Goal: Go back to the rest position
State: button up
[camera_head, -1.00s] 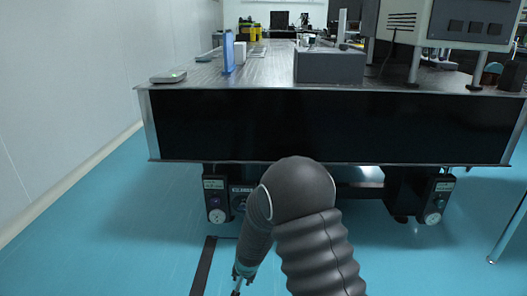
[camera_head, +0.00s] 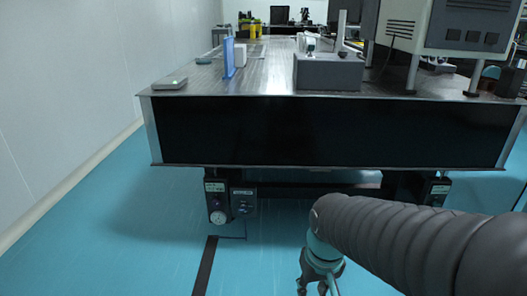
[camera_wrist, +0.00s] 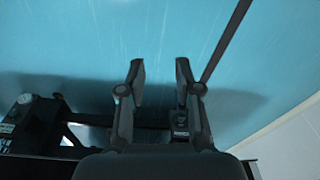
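My gripper (camera_head: 318,284) hangs low in front of the optical table, at the bottom of the head view, below my grey ribbed arm. Its fingertips are partly cut off by the frame's lower edge. In the wrist view my gripper (camera_wrist: 160,72) shows two fingers spread apart with a clear gap between them.
On the table are a grey box (camera_head: 328,72), a blue upright plate (camera_head: 228,58), a small grey device (camera_head: 170,83) and a large instrument (camera_head: 455,28) on posts. A white wall (camera_head: 70,80) runs along the left. The blue floor (camera_head: 110,235) at left is clear.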

jog(key=s+d+r+m+t+p, duration=0.1)
jog(key=s+d+r+t, duration=0.1)
jog(key=r, duration=0.4)
jog(key=s+d+r+t+p, duration=0.2)
jog(key=s+d+r, duration=0.1)
jog(key=r, duration=0.4)
jog(key=shift+s+d+m, duration=0.25)
jog(key=shift+s+m, duration=0.15)
jog(key=shift+s, duration=0.15)
